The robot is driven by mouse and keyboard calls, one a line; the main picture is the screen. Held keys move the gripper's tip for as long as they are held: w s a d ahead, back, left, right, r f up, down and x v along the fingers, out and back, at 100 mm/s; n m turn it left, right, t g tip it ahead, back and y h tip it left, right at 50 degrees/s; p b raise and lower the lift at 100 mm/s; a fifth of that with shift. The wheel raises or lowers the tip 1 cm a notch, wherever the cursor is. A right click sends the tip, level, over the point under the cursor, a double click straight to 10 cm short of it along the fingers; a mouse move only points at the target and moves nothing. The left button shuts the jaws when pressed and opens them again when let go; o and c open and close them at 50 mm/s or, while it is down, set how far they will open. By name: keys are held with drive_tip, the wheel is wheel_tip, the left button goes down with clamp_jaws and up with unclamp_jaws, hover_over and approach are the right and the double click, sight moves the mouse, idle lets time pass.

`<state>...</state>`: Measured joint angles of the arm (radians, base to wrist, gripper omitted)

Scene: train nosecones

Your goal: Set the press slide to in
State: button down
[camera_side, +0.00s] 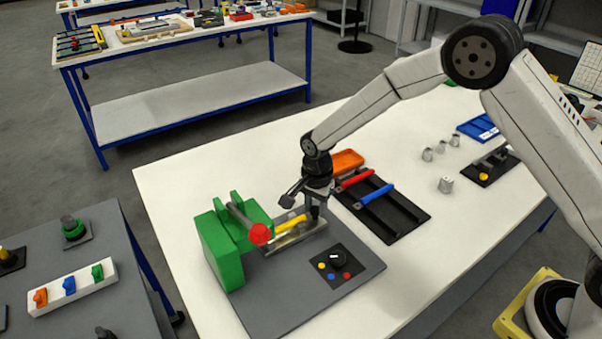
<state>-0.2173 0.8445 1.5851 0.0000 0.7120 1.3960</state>
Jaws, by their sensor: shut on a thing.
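The green press (224,250) stands on a grey base plate (290,311) on the white table. A lever with a red knob (260,234) leans from it toward the camera. The press slide (303,236), a metal tray-like piece, runs from the press toward the right. A yellow piece (289,226) lies on it. My gripper (315,214) points down at the slide's right end and is shut on the slide there. The fingers are small and dark, and they hide the part they grip. How far in the slide sits is hard to tell.
A black panel (338,264) with a knob and coloured buttons sits on the base plate. A black rack (395,222) with red and blue handled tools and an orange tray (346,162) lie behind my gripper. Metal parts (446,185) stand farther right. The table's front is clear.

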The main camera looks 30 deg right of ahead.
drive_tip(key=shift+a, duration=1.5)
drive_tip(key=shift+c, duration=1.6)
unclamp_jaws()
drive_tip(key=shift+r, duration=0.1)
drive_tip(key=shift+r, duration=3.85)
drive_tip(key=shift+d, duration=0.1)
drive_tip(key=s+d+r+n+t, duration=0.1)
drive_tip(key=s+d+n, duration=0.5)
drive_tip(key=s, duration=0.4)
drive_tip(key=s+d+r+n+t, duration=0.1)
drive_tip(key=s+d+n, duration=0.6)
drive_tip(key=s, duration=0.4)
drive_tip(key=shift+d+r+n+t, duration=0.15)
drive_tip(key=shift+d+n+t, duration=0.15)
